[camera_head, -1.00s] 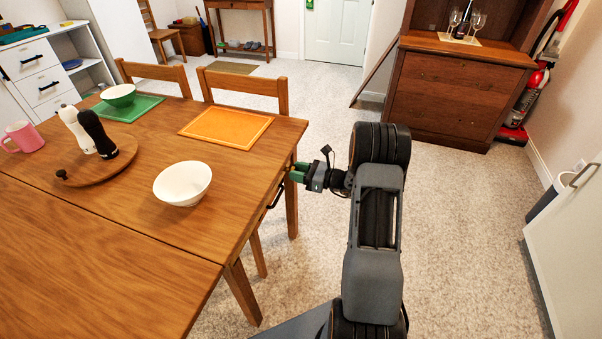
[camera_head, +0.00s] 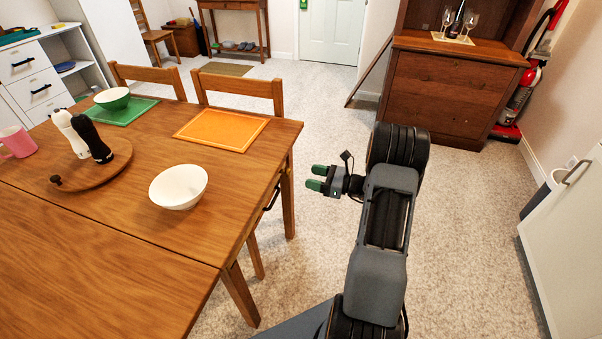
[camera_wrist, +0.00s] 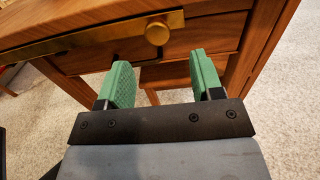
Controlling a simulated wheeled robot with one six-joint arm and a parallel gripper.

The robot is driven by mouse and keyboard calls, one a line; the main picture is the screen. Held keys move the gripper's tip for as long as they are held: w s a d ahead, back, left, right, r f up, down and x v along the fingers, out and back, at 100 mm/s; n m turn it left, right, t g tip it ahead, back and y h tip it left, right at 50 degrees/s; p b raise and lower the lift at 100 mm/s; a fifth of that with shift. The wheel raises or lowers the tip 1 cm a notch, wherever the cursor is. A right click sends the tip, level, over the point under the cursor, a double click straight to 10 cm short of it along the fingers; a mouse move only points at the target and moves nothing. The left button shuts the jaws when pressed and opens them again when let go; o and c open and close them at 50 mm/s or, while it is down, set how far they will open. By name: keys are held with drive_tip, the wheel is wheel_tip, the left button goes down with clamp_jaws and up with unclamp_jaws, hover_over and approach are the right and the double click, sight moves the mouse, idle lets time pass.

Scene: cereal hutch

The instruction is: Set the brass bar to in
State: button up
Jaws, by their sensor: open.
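The brass bar (camera_wrist: 95,38) shows in the wrist view. It is a flat strip running along the wooden table's front, below the top, from the left edge to past the middle. A round brass knob (camera_wrist: 157,34) sits near its right end. My gripper (camera_wrist: 160,72) has green fingers spread apart with nothing between them. The knob lies beyond the fingertips, in line with the gap, and looks apart from them. In the head view my gripper (camera_head: 315,178) hangs in free space right of the table (camera_head: 185,235); I cannot make out the bar there.
A dark handle (camera_wrist: 130,57) is below the bar, partly behind the left finger. On the table are a white bowl (camera_head: 178,187), an orange mat (camera_head: 221,130) and a round board (camera_head: 115,168) with two mills. Carpet lies open right of the table.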

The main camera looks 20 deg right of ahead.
drive_tip(key=v, duration=0.7)
idle(0.5)
drive_tip(key=s+a+f+n+g, duration=0.3)
drive_tip(key=f+g, duration=0.1)
drive_tip(key=s+a+r+n+g+h+p, duration=0.4)
drive_tip(key=s+a+r+n+g+p, duration=0.15)
drive_tip(key=n+g, duration=0.2)
drive_tip(key=s+a+r+n+t+h+p, duration=0.1)
drive_tip(key=s+a+r+n+h+p, duration=0.1)
drive_tip(key=r, duration=0.8)
drive_tip(key=s+a+r+n+t+h+p, duration=0.1)
drive_tip(key=s+a+r+n+h+p, duration=0.1)
drive_tip(key=a+r+n+h+p, duration=0.2)
drive_tip(key=s+a+r+n+t+h+p, duration=0.1)
drive_tip(key=a+r+n+p, duration=0.4)
drive_tip(key=r+n, duration=0.5)
wheel_tip(320, 180, up, 6)
drive_tip(key=shift+s+a+f+h+p, duration=0.1)
drive_tip(key=shift+s+a+h+p, duration=0.2)
drive_tip(key=shift+s+h+p, duration=0.75)
drive_tip(key=shift+w, duration=0.15)
